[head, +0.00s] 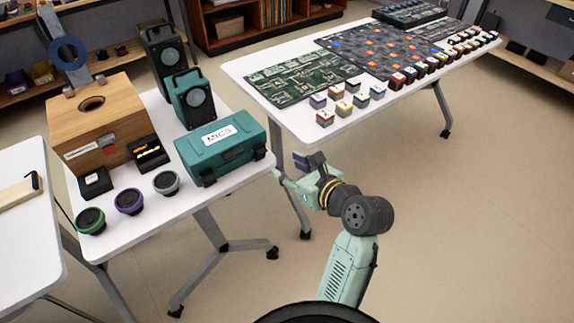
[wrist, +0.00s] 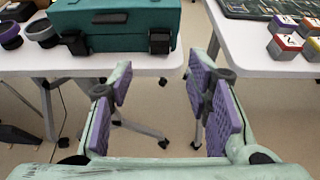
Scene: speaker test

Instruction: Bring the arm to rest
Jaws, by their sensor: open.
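My gripper (head: 292,168) is at the end of my pale green arm, in the gap between two white tables in the head view. In the wrist view my gripper (wrist: 160,100) shows its two purple-padded fingers wide apart, with nothing between them. Below and between the fingers are floor and table legs. The teal MICS case (head: 222,148) stands on the left table, just left of my gripper. It also shows at the top of the wrist view (wrist: 115,25), beyond the left finger. My arm is bent and stretches out over the floor.
The left table (head: 185,205) holds a wooden box (head: 100,115), two speakers (head: 193,98) and several round drivers (head: 166,183). The right table (head: 290,121) holds circuit boards (head: 305,78) and several small coloured blocks (head: 361,100). Floor (head: 460,220) to the right is clear.

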